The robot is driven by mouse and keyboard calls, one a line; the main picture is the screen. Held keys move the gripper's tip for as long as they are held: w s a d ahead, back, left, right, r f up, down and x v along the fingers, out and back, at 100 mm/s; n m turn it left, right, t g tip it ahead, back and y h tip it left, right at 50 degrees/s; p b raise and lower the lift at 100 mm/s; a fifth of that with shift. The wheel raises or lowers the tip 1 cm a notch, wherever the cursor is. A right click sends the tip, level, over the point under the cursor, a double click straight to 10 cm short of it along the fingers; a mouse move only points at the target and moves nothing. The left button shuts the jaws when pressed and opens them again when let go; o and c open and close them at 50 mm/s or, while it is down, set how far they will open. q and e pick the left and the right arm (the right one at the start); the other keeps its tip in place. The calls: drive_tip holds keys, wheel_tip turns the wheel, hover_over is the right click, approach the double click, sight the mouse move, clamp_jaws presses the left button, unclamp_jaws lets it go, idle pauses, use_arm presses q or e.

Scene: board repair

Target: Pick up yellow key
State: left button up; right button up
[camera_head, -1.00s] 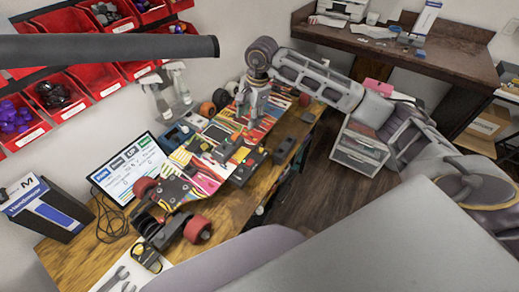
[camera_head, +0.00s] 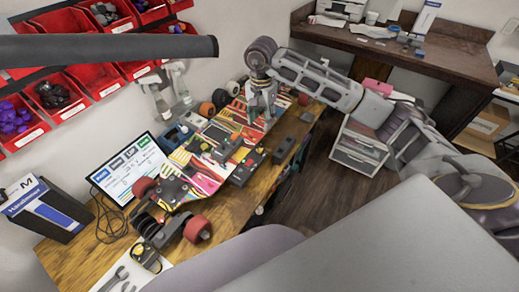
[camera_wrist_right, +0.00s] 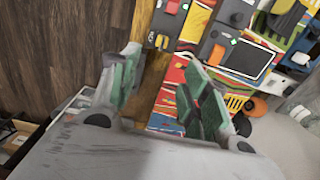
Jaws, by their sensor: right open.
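I cannot clearly make out a yellow key. A small pale yellow piece (camera_wrist_right: 158,41) beside dark parts shows in the right wrist view, but I cannot tell whether it is the key. My right gripper (camera_head: 262,113) is over the far part of the colourful skateboard deck (camera_head: 206,176) in the head view. In the right wrist view its green-padded fingers (camera_wrist_right: 160,96) stand apart with nothing between them. The board's striped surface and the wooden bench edge lie beyond them. My left gripper is not in view.
The wooden bench (camera_head: 75,262) also holds a monitor (camera_head: 130,169), dark boxes and wheels. Spray bottles (camera_head: 178,82) and red bins (camera_head: 60,95) are at the wall. A drawer unit (camera_head: 358,146) stands on the floor at the bench's right.

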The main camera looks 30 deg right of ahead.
sight(260, 144)
drive_tip(key=shift+f+p, duration=0.6)
drive_tip(key=shift+f, duration=3.7)
drive_tip(key=shift+f, duration=0.1)
drive_tip(key=shift+a+f+p, duration=0.15)
drive_tip(key=shift+f+p, duration=0.25)
drive_tip(key=shift+f, duration=0.45)
drive_tip(key=shift+a+f+p, duration=0.1)
drive_tip(key=shift+f+p, duration=0.25)
drive_tip(key=shift+f, duration=1.3)
clamp_jaws()
